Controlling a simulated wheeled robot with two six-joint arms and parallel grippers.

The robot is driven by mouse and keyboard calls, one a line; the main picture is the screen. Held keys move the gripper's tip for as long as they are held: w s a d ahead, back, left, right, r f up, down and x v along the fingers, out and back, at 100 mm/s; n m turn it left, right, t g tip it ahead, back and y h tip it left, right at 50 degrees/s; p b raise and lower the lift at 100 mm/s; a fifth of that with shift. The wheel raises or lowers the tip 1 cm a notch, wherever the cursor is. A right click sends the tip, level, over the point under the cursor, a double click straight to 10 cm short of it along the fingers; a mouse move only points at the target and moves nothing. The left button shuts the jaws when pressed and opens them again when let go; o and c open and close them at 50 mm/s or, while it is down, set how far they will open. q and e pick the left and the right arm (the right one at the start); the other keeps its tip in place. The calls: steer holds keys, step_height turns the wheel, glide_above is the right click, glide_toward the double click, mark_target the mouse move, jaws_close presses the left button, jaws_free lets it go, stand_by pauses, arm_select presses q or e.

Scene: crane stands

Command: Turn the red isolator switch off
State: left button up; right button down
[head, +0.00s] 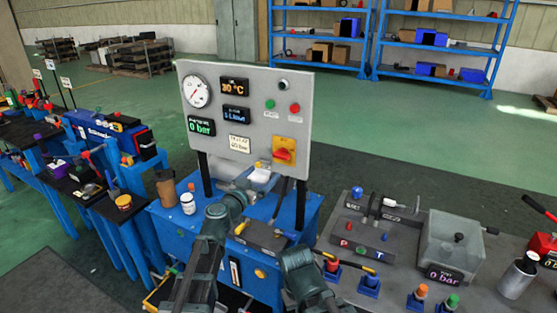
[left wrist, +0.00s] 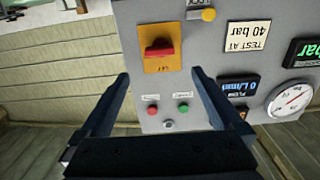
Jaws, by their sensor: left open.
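The red isolator switch (head: 283,154) sits on a yellow plate at the lower right of the grey upright panel (head: 240,75). The left wrist view shows the panel upside down, with the red switch (left wrist: 160,48) at upper middle and its handle lying roughly crosswise on the yellow plate (left wrist: 160,64). My left gripper (left wrist: 160,74) is open and empty, its two fingers apart with the panel beyond them. The switch shows just above the gap between the fingertips, and nothing shows touching it. In the head view my left arm reaches up below the panel. My right gripper's fingers do not show.
The panel also bears a round gauge (head: 196,91), displays, a green button (head: 270,104) and a red button (head: 295,108). Another crowded bench (head: 400,300) is at right.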

mark_target(279, 158)
arm_select(q)
steer(key=x, duration=1.2)
steer(key=shift+a, duration=0.1)
steer(key=shift+s, duration=0.1)
steer(key=c, duration=1.3)
